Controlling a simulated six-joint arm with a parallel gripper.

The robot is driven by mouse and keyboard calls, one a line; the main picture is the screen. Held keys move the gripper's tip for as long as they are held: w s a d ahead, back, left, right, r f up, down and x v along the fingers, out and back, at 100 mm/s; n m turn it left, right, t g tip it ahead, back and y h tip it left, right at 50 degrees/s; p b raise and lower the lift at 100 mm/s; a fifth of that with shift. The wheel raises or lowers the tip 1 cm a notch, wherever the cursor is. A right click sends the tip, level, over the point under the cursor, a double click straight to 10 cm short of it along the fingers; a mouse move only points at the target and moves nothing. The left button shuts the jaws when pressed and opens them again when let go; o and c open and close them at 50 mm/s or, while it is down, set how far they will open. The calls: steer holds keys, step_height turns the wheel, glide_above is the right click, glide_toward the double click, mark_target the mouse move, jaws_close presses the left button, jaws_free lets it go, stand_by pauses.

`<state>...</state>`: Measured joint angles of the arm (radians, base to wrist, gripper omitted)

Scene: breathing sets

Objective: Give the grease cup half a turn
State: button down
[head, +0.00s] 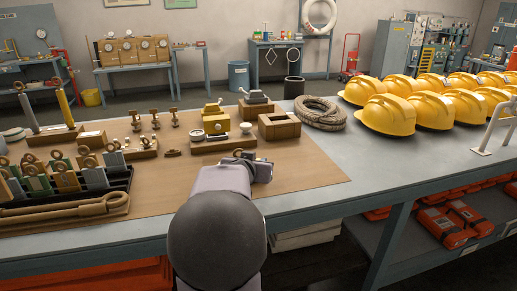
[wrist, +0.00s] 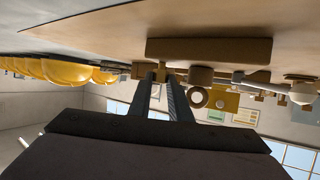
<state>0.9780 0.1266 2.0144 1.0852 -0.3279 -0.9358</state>
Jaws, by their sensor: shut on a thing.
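My gripper (head: 245,160) is low over the brown mat in the head view, in front of a yellow-and-brass fitting (head: 217,124) on a wooden block. In the wrist view, which is upside down, the two dark fingers of my gripper (wrist: 161,78) close in on a small brass-coloured piece (wrist: 161,72) between their tips. It looks like the grease cup, but it is too small to be sure. A wooden block (wrist: 208,50) and a dark round part (wrist: 200,75) show just beside it. In the head view my wrist hides the fingertips and what they hold.
A rope coil (head: 320,114) and yellow hard hats (head: 387,115) lie to the right. Racked tagged tools (head: 66,180) and small brass fittings fill the left. The mat's front right is clear.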

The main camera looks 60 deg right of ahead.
steer(key=g+p, duration=0.1)
steer(key=p, duration=0.1)
steer(key=m+p, duration=0.1)
steer(key=p, duration=0.1)
steer(key=m+g+p, duration=0.1)
steer(key=p, duration=0.2)
steer(key=shift+w+a+r+g+h, duration=0.1)
steer(key=shift+w+r+g+h, duration=0.2)
steer(key=shift+r, duration=0.05)
steer(key=m+g+p, duration=0.2)
steer(key=p, duration=0.2)
steer(key=shift+w+f+p, duration=0.15)
steer(key=shift+p, duration=0.2)
steer(key=shift+f+m+g+p, duration=0.1)
steer(key=shift+m+g+p, duration=0.4)
steer(key=shift+p, duration=0.05)
steer(key=shift+f+g+p, duration=0.2)
steer(key=shift+g+p, duration=0.1)
steer(key=c, duration=1.6)
jaws_free()
steer(key=shift+c, duration=0.2)
steer(key=shift+r, duration=0.15)
steer(key=shift+w+b, duration=0.1)
steer(key=shift+b, duration=0.3)
